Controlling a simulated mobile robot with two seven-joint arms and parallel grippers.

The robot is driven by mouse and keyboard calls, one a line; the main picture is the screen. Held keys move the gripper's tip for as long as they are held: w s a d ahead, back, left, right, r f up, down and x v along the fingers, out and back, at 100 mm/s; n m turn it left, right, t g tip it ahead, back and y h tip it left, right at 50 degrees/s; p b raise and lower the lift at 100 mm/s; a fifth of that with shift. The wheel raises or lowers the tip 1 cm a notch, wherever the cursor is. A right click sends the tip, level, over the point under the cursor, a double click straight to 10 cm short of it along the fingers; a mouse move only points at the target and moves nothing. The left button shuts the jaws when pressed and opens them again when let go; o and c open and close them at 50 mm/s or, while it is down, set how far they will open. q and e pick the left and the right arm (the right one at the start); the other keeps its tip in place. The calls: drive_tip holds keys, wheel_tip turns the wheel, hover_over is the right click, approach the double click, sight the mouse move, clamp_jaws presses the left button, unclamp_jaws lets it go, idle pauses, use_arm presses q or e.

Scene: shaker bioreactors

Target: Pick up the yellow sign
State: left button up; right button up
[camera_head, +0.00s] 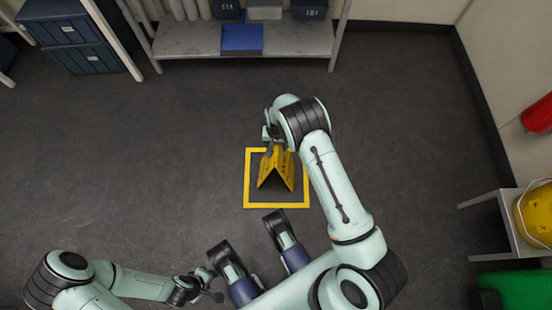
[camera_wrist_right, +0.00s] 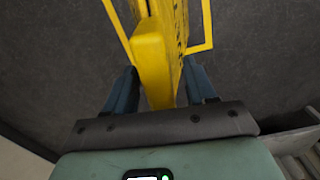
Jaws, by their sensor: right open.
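The yellow sign (camera_head: 277,168) stands folded like a tent inside a yellow square outline on the dark floor. In the right wrist view the sign (camera_wrist_right: 158,60) rises between the two blue fingers of my right gripper (camera_wrist_right: 160,72). The right gripper (camera_head: 271,143) is open, at the sign's far upper end, with one finger on each side. A gap shows beside the fingers; contact is hard to judge. My left gripper (camera_head: 206,284) is low at the left, away from the sign, and its jaws are too small to read.
A shelf (camera_head: 180,42) with a blue bin (camera_head: 241,39) stands at the back. Dark blue crates (camera_head: 80,57) are at the far left. A small table (camera_head: 498,218) with a yellow bucket (camera_head: 536,212) stands at the right. The floor around the square (camera_head: 247,190) is clear.

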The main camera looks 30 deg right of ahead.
clamp_jaws()
idle(1.4)
